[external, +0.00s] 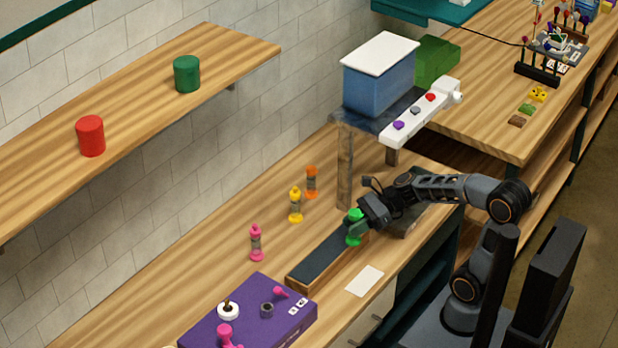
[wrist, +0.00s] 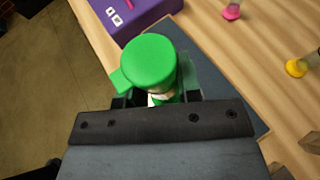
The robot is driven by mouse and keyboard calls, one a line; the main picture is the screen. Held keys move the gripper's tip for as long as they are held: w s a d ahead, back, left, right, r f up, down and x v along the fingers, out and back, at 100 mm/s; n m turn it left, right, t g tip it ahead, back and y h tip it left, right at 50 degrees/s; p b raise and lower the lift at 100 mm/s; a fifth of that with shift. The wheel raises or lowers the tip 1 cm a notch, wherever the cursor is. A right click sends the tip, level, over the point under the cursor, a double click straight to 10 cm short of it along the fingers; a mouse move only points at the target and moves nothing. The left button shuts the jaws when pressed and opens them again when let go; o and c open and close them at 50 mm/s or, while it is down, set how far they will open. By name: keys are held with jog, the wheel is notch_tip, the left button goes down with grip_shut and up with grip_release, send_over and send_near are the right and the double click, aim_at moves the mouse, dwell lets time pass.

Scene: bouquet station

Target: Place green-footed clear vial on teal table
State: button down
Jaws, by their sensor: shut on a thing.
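The green-footed vial (external: 354,227) has a green cap and a green foot. It stands upright at the right end of the long dark-topped tray (external: 330,256) on the wooden counter. My gripper (external: 362,222) reaches it from the right and is shut on it. In the wrist view, the vial's green cap (wrist: 149,62) is between the jaws of my gripper (wrist: 152,98), hiding most of its body. I cannot tell whether its foot touches the tray. A teal surface (external: 430,10) shows at the top of the external view, probably the teal table.
Pink (external: 256,243), yellow (external: 295,204) and orange (external: 311,182) vials stand behind the tray. A purple box (external: 250,318) is at the front. A blue bin (external: 379,78) on a raised stand is near my arm. Red (external: 90,136) and green (external: 187,74) cylinders stand on the shelf.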

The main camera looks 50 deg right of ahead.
jog(key=w+a+f, duration=0.1)
jog(key=w+f, duration=0.2)
jog(key=w, duration=1)
jog(key=shift+w+a+f+b, duration=0.15)
jog(key=shift+w+a+f, duration=0.15)
jog(key=shift+w+f, duration=1)
jog(key=shift+w+a+f+b, duration=0.25)
jog(key=shift+w+f, duration=0.45)
jog(key=shift+f, duration=1.05)
jog(key=shift+w+a+f+b, duration=0.1)
jog(key=shift+w+a+f, duration=0.2)
jog(key=shift+w+f, duration=1)
jog(key=shift+s+f, duration=0.3)
jog(key=shift+f, duration=0.15)
jog(key=c, duration=0.8)
grip_release()
